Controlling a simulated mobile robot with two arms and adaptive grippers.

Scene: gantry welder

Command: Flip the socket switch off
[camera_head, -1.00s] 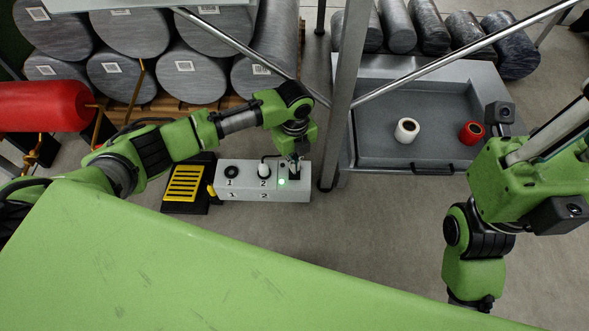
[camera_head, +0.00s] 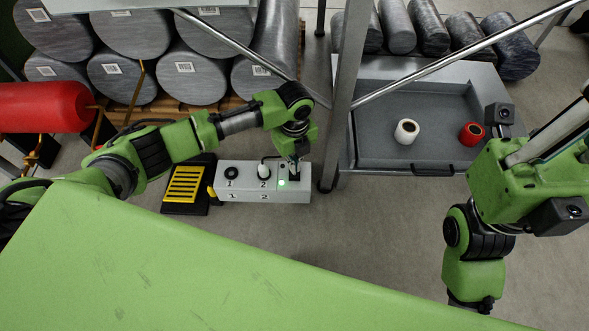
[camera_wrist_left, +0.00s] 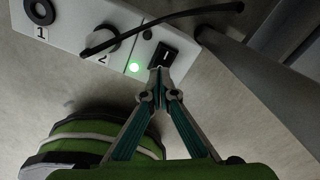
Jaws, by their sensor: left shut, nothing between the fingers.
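The white socket box (camera_head: 246,183) stands on the floor, with sockets marked 1 and 2 on top. A green light (camera_head: 282,182) glows on it, and it also shows in the left wrist view (camera_wrist_left: 134,67). The black rocker switch (camera_wrist_left: 167,58) sits beside the light, with a white mark on it. My left gripper (camera_wrist_left: 160,72) is shut and empty, its fingertips at the near edge of the switch. I cannot tell whether they touch it. A plug with a black cable (camera_wrist_left: 103,38) is in socket 2. My right arm shows at the right; its fingers are not visible.
A black and yellow pedal (camera_head: 185,185) lies left of the box. A metal frame post (camera_head: 338,110) stands close on its right. A grey tray table (camera_head: 385,150) holds a white roll (camera_head: 406,131) and a red roll (camera_head: 471,134). Large grey cylinders (camera_head: 130,30) are stacked behind.

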